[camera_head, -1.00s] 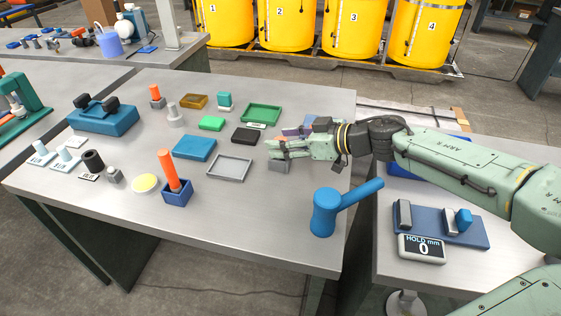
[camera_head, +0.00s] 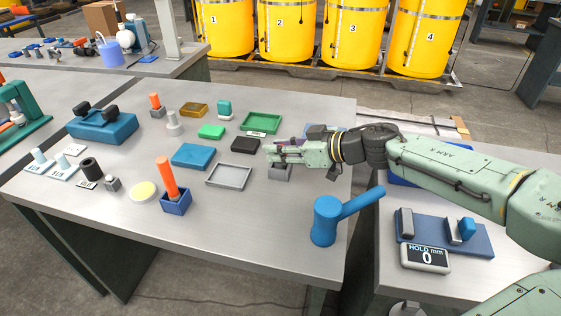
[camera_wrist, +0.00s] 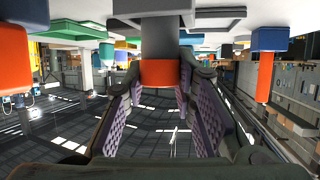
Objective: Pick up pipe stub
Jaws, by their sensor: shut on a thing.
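The pipe stub (camera_wrist: 167,73), a grey cylinder with an orange end, shows between the purple-padded fingers in the wrist view, which looks upside down. My gripper (camera_wrist: 165,88) is shut on its orange end. In the head view my gripper (camera_head: 270,153) is low over the right part of the table, just above a small grey block (camera_head: 279,173). The stub is hidden there by the fingers. I cannot tell whether it still sits in the block.
A grey tray (camera_head: 229,176) and a black block (camera_head: 245,145) lie just left of my gripper. A green tray (camera_head: 262,123) is behind. A blue mallet-shaped thing (camera_head: 326,220) stands in front. An orange rod in a blue holder (camera_head: 176,204) stands front left.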

